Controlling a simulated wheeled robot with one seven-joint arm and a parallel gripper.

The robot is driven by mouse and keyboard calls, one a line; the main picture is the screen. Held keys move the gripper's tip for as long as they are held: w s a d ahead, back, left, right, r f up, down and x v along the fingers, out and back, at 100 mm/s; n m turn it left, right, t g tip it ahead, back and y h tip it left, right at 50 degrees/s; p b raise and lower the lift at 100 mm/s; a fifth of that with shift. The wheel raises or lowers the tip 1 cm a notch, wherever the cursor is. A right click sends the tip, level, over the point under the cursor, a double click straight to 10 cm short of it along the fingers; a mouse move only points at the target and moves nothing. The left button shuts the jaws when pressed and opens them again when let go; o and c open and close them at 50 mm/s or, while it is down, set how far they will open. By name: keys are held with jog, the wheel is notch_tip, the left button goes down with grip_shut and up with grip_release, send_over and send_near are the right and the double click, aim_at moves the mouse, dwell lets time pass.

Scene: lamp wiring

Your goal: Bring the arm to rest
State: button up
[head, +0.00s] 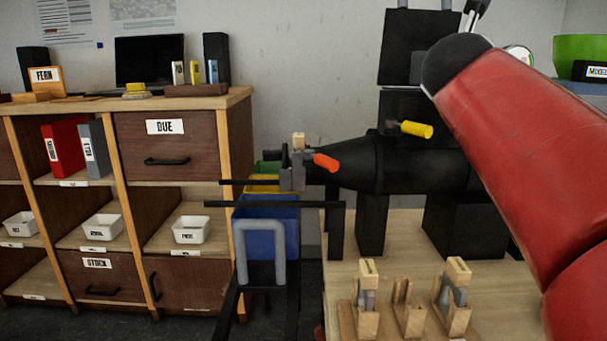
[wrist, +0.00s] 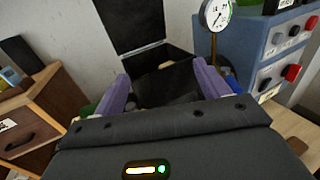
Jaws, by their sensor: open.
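My gripper (wrist: 165,82) shows in the wrist view with its two purple fingers spread wide apart. It is open, and I see nothing held between the fingers. A black machine surface lies beyond the fingers; I cannot tell how far off it is. My red arm (head: 510,140) crosses the right side of the head view, its black rounded joint raised near the top. I cannot make out my gripper in the head view.
A black machine (head: 415,160) with red and yellow handles stands on the wooden workbench (head: 390,235). Wooden holders (head: 408,310) stand at the bench's front. A shelf cabinet (head: 185,100) is at left. The wrist view shows a dial gauge (wrist: 215,14) and a blue control box (wrist: 285,55).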

jog(key=s+a+f+n+y, duration=0.45)
jog(key=a+f+n, duration=0.2)
jog(key=n, duration=0.65)
jog(key=s+a+f+n+y, duration=0.3)
jog(key=a+f+n+y, duration=0.35)
jog(key=n, duration=0.55)
jog(key=s+a+f+n+g, duration=0.1)
jog(key=s+f+n+g, duration=0.3)
jog(key=f, duration=0.4)
jog(key=s+f+n+g, duration=0.2)
jog(key=s+f+n, duration=0.2)
jog(key=f+n, duration=0.3)
jog(key=s+d+f+n+g+h, duration=0.2)
jog(key=s+f, duration=0.3)
jog(key=f, duration=0.1)
jog(key=s+d+f+n+g+h, duration=0.2)
jog(key=s+d+f+g, duration=0.1)
jog(key=s+f, duration=0.2)
notch_tip(320, 180, down, 3)
jog(key=shift+d+r+n, duration=0.2)
jog(key=shift+d+n, duration=0.05)
jog(key=shift+n, duration=0.05)
jog(key=shift+s, duration=0.1)
